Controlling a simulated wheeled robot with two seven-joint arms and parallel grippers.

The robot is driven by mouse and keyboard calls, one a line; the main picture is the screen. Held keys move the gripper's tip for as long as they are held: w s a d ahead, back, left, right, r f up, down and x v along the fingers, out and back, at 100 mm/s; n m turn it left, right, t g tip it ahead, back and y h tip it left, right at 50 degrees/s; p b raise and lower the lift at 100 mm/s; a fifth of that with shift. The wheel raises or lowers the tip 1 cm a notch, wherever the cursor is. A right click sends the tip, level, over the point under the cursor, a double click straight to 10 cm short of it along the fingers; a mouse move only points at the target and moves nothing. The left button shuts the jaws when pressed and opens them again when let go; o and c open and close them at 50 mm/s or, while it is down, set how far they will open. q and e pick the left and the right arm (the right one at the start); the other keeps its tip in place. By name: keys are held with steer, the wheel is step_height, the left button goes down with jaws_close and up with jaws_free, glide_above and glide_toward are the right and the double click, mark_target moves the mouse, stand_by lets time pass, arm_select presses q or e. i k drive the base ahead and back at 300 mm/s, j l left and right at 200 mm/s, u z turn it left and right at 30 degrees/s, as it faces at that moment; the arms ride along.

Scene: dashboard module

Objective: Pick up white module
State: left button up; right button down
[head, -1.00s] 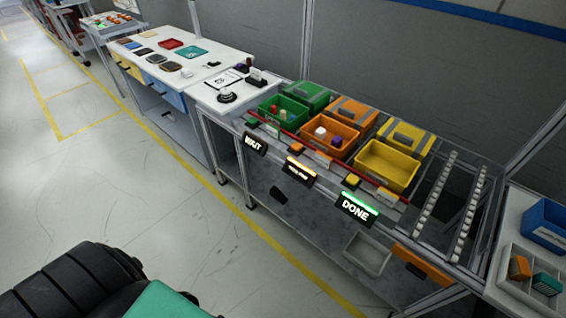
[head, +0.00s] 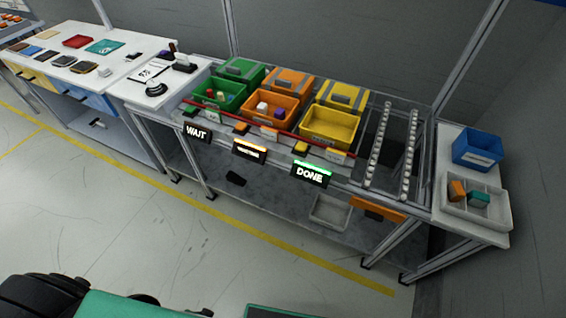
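A small white module (head: 262,107) sits in the front orange bin (head: 284,126) on the rack, in the head view. A purple block (head: 279,113) lies beside it in the same bin. The bin stands between a green bin and a yellow bin. Neither of my grippers shows in the head view. Only dark and green parts of my own body show along the bottom left edge, well short of the rack.
The green bin (head: 219,101) holds small red and green pieces. The yellow bin (head: 331,125) looks empty. WAIT and DONE (head: 311,174) signs hang in front. A blue bin (head: 478,148) and a divided tray stand at right. Floor before the rack is clear.

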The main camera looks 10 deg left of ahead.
mark_target(263, 108)
steer(key=z, duration=1)
steer(key=u, duration=1.5)
steer(key=i+j+z, duration=0.15)
steer(key=z, duration=0.3)
steer(key=i+j+z, duration=0.1)
steer(key=j+z, duration=0.3)
steer(key=i+j+z, duration=0.1)
steer(key=j+z, duration=0.35)
steer(key=l, duration=0.1)
